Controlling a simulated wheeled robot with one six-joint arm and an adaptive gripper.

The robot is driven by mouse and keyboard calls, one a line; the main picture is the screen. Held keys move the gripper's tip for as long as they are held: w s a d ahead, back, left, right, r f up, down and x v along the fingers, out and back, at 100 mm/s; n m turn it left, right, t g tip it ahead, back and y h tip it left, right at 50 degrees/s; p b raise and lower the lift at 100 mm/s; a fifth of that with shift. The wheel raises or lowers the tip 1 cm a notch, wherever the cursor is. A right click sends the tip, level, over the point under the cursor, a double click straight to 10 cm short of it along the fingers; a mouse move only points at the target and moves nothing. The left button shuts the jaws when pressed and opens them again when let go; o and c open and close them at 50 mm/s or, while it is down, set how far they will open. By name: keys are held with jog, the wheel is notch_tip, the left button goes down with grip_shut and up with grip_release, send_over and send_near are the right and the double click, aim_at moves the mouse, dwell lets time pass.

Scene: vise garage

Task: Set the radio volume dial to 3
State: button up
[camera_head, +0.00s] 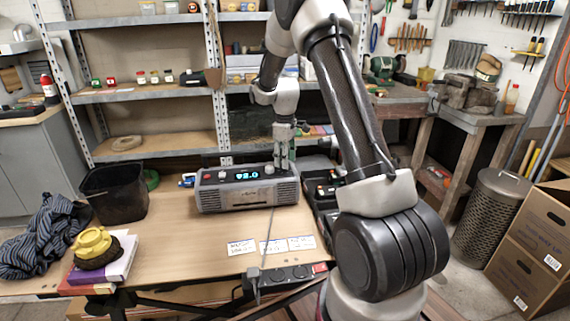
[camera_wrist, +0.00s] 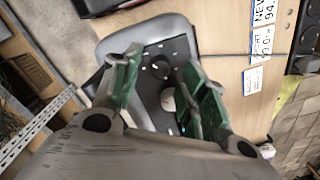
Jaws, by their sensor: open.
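The grey radio (camera_head: 247,196) stands on the wooden workbench, its lit blue display (camera_head: 247,175) reading something like "8.0", the first character unclear. A small red part shows on its top left. My gripper (camera_head: 283,163) points down over the right end of the radio, its green fingers apart. In the wrist view my gripper (camera_wrist: 160,62) is open above the radio's dark top panel (camera_wrist: 155,70). A round pale knob (camera_wrist: 168,99) shows between the fingers, apparently untouched. I cannot read any dial marking or tell whether this knob is the volume dial.
A black bin (camera_head: 115,195) stands left of the radio. White note cards (camera_head: 272,246) lie in front, and a power strip (camera_head: 285,277) is at the bench's front edge. Dark trays (camera_head: 325,200) stand close on the right. Metal shelves (camera_head: 150,95) rise behind.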

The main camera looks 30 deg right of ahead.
jog(key=shift+f, duration=1.1)
grip_shut()
jog(key=shift+m, duration=0.4)
jog(key=m, duration=0.9)
jog(key=shift+m, duration=0.4)
jog(key=m, duration=1)
jog(key=shift+m, duration=0.4)
